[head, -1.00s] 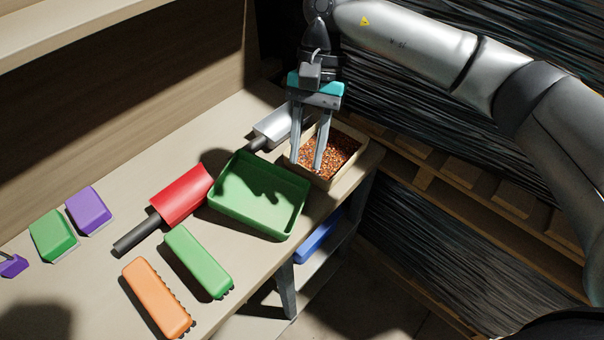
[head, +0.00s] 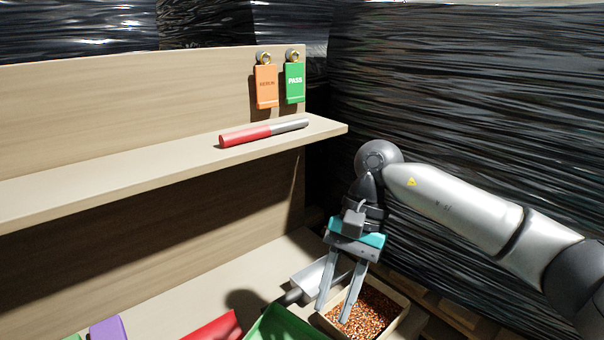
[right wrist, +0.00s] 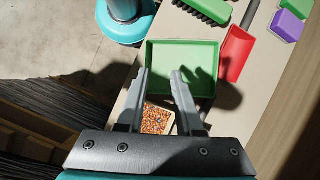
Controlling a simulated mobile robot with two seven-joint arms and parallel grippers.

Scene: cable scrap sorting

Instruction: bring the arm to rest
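My right arm comes in from the right in the head view. Its gripper (head: 333,308) points down over the box of copper-coloured scrap (head: 372,304). In the right wrist view the two fingers (right wrist: 158,80) stand apart with nothing between them, so the gripper is open and empty. The scrap box also shows there (right wrist: 157,120), below the fingers and partly hidden by them. A green tray (right wrist: 184,56) lies beyond the fingertips; its edge shows at the bottom of the head view (head: 283,325). My left gripper is not in view.
A metal scoop (head: 318,280) lies beside the box. A red scoop (right wrist: 235,55) and a green brush (right wrist: 208,10) lie past the tray. A shelf (head: 100,205) holds a red and grey tool (head: 250,135). An orange tag (head: 265,88) and green PASS tag (head: 294,84) hang above.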

